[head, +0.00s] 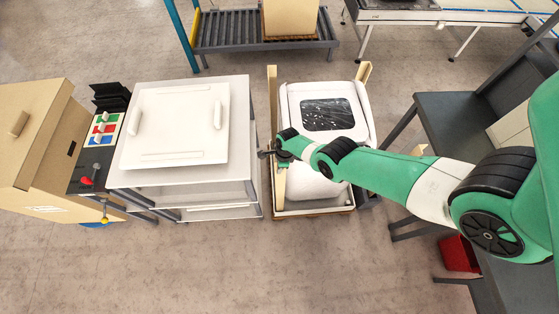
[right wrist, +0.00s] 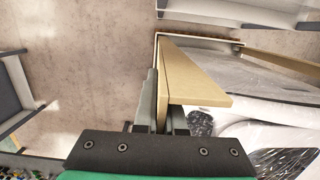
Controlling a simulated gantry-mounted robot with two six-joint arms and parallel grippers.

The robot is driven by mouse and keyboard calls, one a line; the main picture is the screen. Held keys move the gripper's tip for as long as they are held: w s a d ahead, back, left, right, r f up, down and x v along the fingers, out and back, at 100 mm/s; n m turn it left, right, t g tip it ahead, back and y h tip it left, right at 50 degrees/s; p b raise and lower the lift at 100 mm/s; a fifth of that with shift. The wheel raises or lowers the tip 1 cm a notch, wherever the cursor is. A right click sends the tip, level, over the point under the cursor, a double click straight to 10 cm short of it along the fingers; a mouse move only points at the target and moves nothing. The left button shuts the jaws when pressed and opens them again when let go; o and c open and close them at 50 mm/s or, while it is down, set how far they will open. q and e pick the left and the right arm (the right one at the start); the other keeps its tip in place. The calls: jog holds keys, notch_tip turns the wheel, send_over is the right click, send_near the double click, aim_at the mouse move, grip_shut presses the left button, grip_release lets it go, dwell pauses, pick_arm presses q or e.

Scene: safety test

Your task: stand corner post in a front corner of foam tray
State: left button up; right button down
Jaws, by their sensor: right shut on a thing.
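My right gripper (head: 272,153) is shut on a pale tan corner post (right wrist: 192,72), which shows between its fingers in the right wrist view. In the head view the post (head: 281,186) is partly hidden by the gripper and lies over the front left corner of the foam tray (head: 306,211). Its far end appears at the tray corner; I cannot tell whether it is seated. The tray holds a white appliance (head: 292,98) with a dark speckled window. Other tan posts stand at the back left (head: 272,88) and back right (head: 364,72). My left gripper is not in view.
A white table (head: 185,178) with a white panel (head: 172,125) stands close on the left. A dark bench (head: 460,112) is on the right, with a red bin (head: 458,253) near it. A roller conveyor (head: 235,30) lies behind. The floor in front is clear.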

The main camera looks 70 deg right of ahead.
jog(key=shift+f, duration=0.2)
dwell(0.6)
jog(key=c, duration=0.6)
grip_release()
notch_tip(320, 180, up, 7)
jog(key=p, duration=0.6)
jog(key=shift+r+p, duration=0.1)
jog(key=shift+p, duration=0.3)
